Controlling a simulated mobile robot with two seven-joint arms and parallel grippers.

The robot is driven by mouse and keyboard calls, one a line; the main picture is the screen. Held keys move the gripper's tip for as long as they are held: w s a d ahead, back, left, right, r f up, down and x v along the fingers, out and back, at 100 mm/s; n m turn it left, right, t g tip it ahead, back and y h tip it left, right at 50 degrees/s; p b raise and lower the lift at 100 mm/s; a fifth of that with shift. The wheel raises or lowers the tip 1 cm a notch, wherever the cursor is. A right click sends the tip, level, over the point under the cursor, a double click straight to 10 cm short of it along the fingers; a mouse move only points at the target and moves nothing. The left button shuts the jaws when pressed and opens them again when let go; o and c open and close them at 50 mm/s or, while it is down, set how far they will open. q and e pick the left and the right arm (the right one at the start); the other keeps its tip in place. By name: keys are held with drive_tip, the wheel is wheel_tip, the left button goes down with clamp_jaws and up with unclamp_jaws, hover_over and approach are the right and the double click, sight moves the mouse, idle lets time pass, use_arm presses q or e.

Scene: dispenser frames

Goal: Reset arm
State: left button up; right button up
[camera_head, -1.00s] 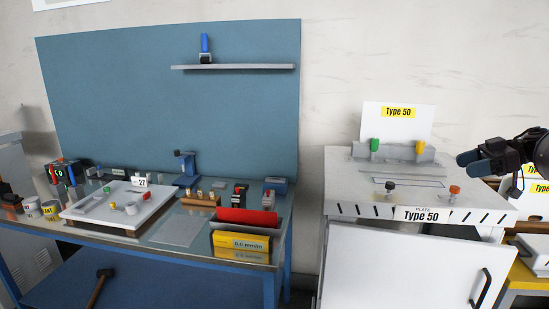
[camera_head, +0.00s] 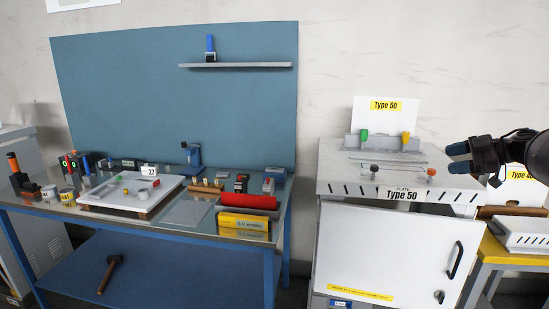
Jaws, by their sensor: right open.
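My right gripper (camera_head: 462,158) shows at the right edge of the head view. Its dark arm comes in from the right. Its bluish fingertips point left, apart and with nothing between them. It hangs in the air at the right side of the white Type 50 cabinet (camera_head: 345,240), in front of the wall. My left gripper and left arm are out of view.
A blue workbench (camera_head: 190,252) at left holds a white tray (camera_head: 110,198), a red box (camera_head: 249,202), a yellow box (camera_head: 243,222) and small items. A hammer (camera_head: 110,272) lies on its lower shelf. A yellow table (camera_head: 500,254) stands at right.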

drive_tip(key=w+a+f+n+t, duration=0.2)
drive_tip(key=w+a+f, duration=0.1)
drive_tip(key=a, duration=0.7)
drive_tip(key=w+a+f+n+t, duration=0.1)
drive_tip(key=w+a+f, duration=0.2)
drive_tip(key=a, duration=0.8)
drive_tip(key=s+a+f+m+t, duration=0.1)
drive_tip(key=s+a+f, duration=0.3)
drive_tip(key=a+f, duration=0.25)
drive_tip(key=s+a+f+m+t, duration=0.1)
drive_tip(key=s+a+f+t, duration=0.1)
drive_tip(key=s+a+f, duration=0.35)
drive_tip(key=s+a+f+m+t+h, duration=0.1)
drive_tip(key=s+a+f+m+h, duration=0.4)
drive_tip(key=s+f, duration=0.35)
drive_tip(key=s+d+f+m+g+h, duration=0.1)
drive_tip(key=s+d+f+m, duration=0.3)
drive_tip(key=s, duration=0.6)
drive_tip(key=s+d+f+m+g+h+b, duration=0.1)
drive_tip(key=s+d+f+m+h, duration=0.2)
drive_tip(key=s+f, duration=0.5)
drive_tip(key=s+d+f+m+g+h, duration=0.1)
drive_tip(key=s+d+f+m, duration=0.3)
drive_tip(key=s, duration=0.8)
wheel_tip(320, 180, down, 2)
drive_tip(key=shift+d+m+h, duration=0.3)
drive_tip(key=shift+d+h, duration=0.3)
drive_tip(key=shift+d, duration=0.25)
